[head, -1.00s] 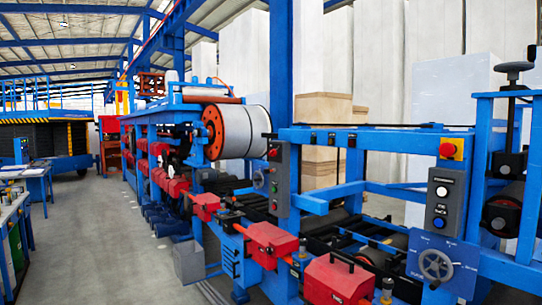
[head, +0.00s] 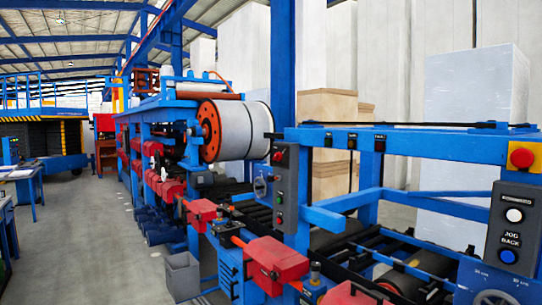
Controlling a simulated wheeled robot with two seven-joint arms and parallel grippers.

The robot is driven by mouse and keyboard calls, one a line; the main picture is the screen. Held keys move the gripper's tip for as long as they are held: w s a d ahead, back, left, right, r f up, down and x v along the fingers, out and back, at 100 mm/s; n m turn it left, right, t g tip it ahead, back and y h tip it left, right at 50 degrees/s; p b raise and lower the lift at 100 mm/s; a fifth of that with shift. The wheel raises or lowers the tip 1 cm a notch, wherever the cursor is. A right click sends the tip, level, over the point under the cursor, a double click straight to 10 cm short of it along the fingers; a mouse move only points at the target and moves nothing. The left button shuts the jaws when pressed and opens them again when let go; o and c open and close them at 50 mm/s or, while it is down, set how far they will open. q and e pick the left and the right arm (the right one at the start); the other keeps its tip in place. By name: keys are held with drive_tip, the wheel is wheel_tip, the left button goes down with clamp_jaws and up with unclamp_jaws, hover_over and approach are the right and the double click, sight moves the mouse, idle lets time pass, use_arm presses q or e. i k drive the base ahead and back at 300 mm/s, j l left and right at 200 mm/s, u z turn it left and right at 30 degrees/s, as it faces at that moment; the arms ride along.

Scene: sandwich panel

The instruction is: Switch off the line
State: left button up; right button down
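The line is a long blue machine with red housings (head: 276,262) and a large white roll with an orange hub (head: 240,130). A grey control box (head: 512,228) on the right of the frame carries a red mushroom button on a yellow plate (head: 521,158), a white button (head: 514,215) and a blue button (head: 508,256) with a "JOG BACK" label. A second narrow grey panel (head: 286,188) with small buttons hangs on a blue post in the middle. Neither of my grippers shows in the head view.
Blue frame rails (head: 420,142) run across the right side, in front of the rollers. A grey bin (head: 183,275) stands on the floor beside the machine. A blue table (head: 30,180) is at the left. The grey aisle floor (head: 100,245) between is clear.

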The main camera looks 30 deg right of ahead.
sight(279, 157)
drive_tip(key=i+l, duration=0.45)
drive_tip(key=i, duration=0.15)
drive_tip(key=i+l+z, duration=0.1)
drive_tip(key=i+l, duration=0.35)
drive_tip(key=i, duration=0.15)
